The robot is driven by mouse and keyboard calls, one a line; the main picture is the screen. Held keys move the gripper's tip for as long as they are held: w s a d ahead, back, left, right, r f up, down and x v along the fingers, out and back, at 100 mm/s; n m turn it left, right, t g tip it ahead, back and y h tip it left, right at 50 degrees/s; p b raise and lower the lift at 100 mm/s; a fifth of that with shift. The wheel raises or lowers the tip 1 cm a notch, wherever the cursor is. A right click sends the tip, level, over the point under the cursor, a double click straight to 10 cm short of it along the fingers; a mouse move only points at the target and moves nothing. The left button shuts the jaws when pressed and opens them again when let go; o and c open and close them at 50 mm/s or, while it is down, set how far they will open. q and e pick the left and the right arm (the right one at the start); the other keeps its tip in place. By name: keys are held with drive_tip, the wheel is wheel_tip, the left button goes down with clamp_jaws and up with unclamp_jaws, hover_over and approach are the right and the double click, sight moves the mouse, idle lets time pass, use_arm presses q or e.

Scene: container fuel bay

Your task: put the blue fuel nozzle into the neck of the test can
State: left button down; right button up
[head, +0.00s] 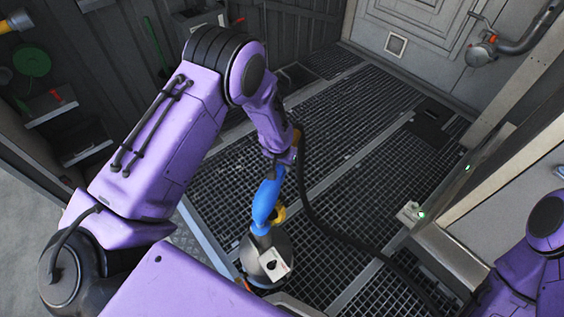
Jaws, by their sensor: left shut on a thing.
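The blue fuel nozzle (265,203) hangs below my left gripper (287,155), lower end down, with a yellow part at its side. My left gripper is shut on its upper end; the fingers are mostly hidden by my wrist. A black hose trails from there to the right. The dark, round test can (252,258) stands just below the nozzle. A pale square plate with a dark hole (272,265) shows at the can's top. The nozzle's lower end overlaps the can's far edge in the picture; I cannot tell whether they touch. My right gripper is out of view.
The floor is dark metal grating (350,130) with pale strips, mostly clear. The black hose (340,238) runs across it. A pale ledge with a small green-lit box (410,213) stands at right. A pipe with a red valve (482,50) is on the far wall. Shelves (50,107) stand at left.

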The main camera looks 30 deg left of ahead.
use_arm(q)
drive_tip(key=c, duration=0.6)
unclamp_jaws()
drive_tip(key=shift+r, duration=0.1)
drive_tip(key=v, duration=1)
drive_tip(key=shift+r, duration=0.3)
